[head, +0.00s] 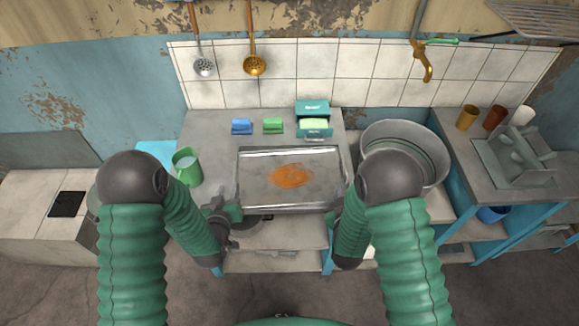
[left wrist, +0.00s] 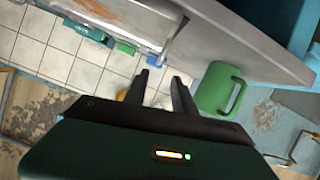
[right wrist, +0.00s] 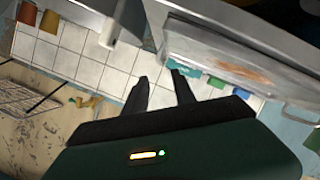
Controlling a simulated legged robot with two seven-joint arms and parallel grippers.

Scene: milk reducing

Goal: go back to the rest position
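My left gripper (head: 222,208) is in front of the counter, near the left front corner of the metal tray (head: 258,158). In the left wrist view its two fingers (left wrist: 161,75) are apart with nothing between them. A green mug (head: 187,168) stands on the counter left of the tray; it also shows in the left wrist view (left wrist: 212,90). My right gripper is mostly hidden behind my right arm in the head view, near the tray's right front corner. In the right wrist view its fingers (right wrist: 159,76) are apart and empty.
An orange patch (head: 290,175) lies in the tray. A blue sponge (head: 241,126), a green sponge (head: 273,125) and a teal box (head: 313,120) are behind it. A large metal pot (head: 408,140) stands right, beside a dish rack (head: 515,155) and cups. Ladles hang on the wall.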

